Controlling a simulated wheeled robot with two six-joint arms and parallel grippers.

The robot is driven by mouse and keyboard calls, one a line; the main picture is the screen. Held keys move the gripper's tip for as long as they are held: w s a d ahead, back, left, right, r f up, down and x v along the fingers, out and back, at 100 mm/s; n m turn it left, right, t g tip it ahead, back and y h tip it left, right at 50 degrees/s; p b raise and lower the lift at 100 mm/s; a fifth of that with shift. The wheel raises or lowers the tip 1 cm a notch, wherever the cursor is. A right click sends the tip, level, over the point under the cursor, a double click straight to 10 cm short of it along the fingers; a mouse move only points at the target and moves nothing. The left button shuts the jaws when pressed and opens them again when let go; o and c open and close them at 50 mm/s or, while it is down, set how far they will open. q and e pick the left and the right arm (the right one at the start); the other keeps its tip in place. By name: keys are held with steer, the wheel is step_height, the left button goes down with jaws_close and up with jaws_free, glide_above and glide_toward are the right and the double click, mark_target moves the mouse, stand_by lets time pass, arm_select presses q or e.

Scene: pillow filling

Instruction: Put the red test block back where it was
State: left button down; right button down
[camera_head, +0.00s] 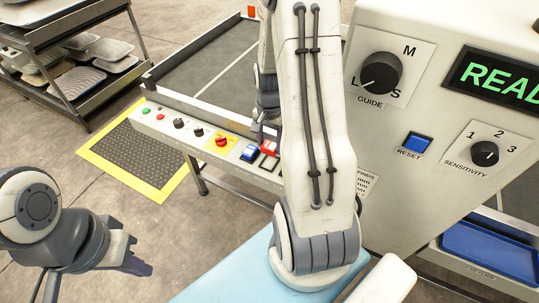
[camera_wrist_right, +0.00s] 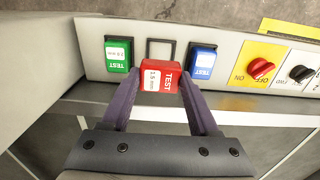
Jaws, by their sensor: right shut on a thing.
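The red test block (camera_wrist_right: 160,76), labelled TEST, is held between the purple fingers of my right gripper (camera_wrist_right: 160,92) in the right wrist view. The gripper is shut on it. An empty black-framed slot (camera_wrist_right: 161,50) lies just beyond the block, between the green test block (camera_wrist_right: 118,54) and the blue test block (camera_wrist_right: 202,62). In the head view the red block (camera_head: 269,146) shows just above the panel, beside the blue block (camera_head: 249,153); my right arm hides much around it. My left gripper (camera_head: 138,254) is at lower left, empty, with its fingers apart.
The control panel (camera_head: 165,122) carries several knobs and buttons. The detector housing (camera_head: 430,100), with a guide dial (camera_head: 381,73) and a lit display, stands close right of my right arm. A blue tray (camera_head: 490,250) is at lower right. A rack (camera_head: 75,70) stands at far left.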

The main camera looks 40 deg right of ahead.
mark_target(269, 153)
steer(key=shift+f, duration=2.3)
steer(key=shift+f+b, duration=0.3)
steer(key=shift+b, duration=0.1)
steer(key=shift+c, duration=0.7)
jaws_free()
steer(key=shift+r, duration=0.15)
